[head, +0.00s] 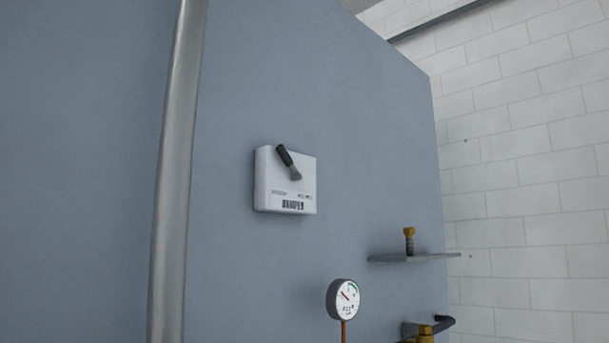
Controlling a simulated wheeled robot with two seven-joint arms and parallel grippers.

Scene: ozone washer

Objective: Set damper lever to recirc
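The damper lever (284,156) has a black grip and a grey lower end. It sits on a white box (265,183) fixed to the blue-grey panel, left of the picture's middle. The lever tilts, with its black grip up and to the left and its grey end near the box's middle. Small markings and a dark barcode-like label show on the lower part of the box; the wording is too small to read. Neither of my grippers is in view.
A vertical grey pipe (175,180) runs left of the box. A round gauge (346,298) is below right. A thin shelf (390,259) with a brass-topped fitting (409,240) juts out at right. Brass and black parts (427,331) show at the bottom. The panel around the box is clear.

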